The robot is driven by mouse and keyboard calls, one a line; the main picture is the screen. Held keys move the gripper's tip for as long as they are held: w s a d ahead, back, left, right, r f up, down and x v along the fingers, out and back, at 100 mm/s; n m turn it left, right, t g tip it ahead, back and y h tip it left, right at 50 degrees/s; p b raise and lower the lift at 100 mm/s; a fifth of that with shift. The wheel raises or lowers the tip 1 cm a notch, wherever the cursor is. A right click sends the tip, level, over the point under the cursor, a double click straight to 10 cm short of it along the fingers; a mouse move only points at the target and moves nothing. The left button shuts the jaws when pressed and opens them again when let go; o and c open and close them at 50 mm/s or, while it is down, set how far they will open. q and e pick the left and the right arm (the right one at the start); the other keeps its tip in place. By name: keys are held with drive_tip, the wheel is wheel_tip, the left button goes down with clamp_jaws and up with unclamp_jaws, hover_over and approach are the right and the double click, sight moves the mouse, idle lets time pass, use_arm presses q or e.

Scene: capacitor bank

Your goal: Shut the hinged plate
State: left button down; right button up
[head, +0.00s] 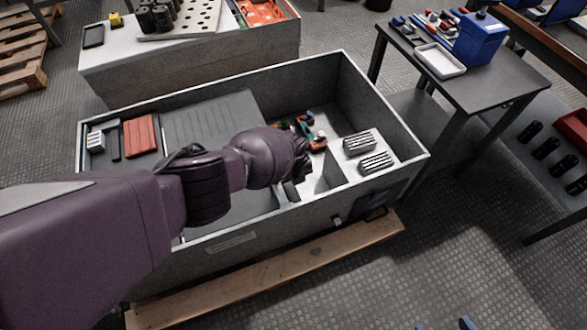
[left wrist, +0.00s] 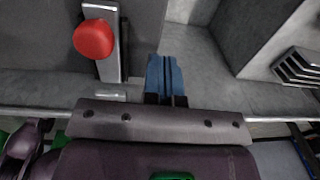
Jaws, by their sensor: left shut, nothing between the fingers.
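A wide grey panel with faint lines (head: 212,118), which looks like the hinged plate, shows in the head view inside the grey open-topped cabinet (head: 387,111). My arm covers part of it, and I cannot tell its angle or see its hinge. My left gripper (left wrist: 167,75) has its blue fingers shut and empty in the left wrist view. In the head view its fingers are hidden behind my wrist, over the cabinet's middle. A red knob on a metal bar (left wrist: 94,39) stands just left of the fingers, apart from them. Blue tips (head: 467,324), possibly my right gripper, show at the bottom edge.
A red block (head: 140,137) lies at the cabinet's left end. Two slotted metal blocks (head: 359,143) sit at its right end, near small coloured parts (head: 312,136). A wooden plank (head: 290,268) runs along the cabinet's front. A side table (head: 482,75) stands at right.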

use_arm(q)
wheel_tip(320, 180, down, 3)
drive_tip(key=shift+s+d+r+b, duration=0.1)
drive_tip(key=shift+b, duration=0.3)
drive_tip(key=shift+f, duration=0.25)
use_arm(e)
drive_tip(key=shift+w+a+r+n, duration=0.1)
drive_tip(key=shift+w+a+n, duration=0.1)
drive_tip(key=shift+w+n, duration=0.2)
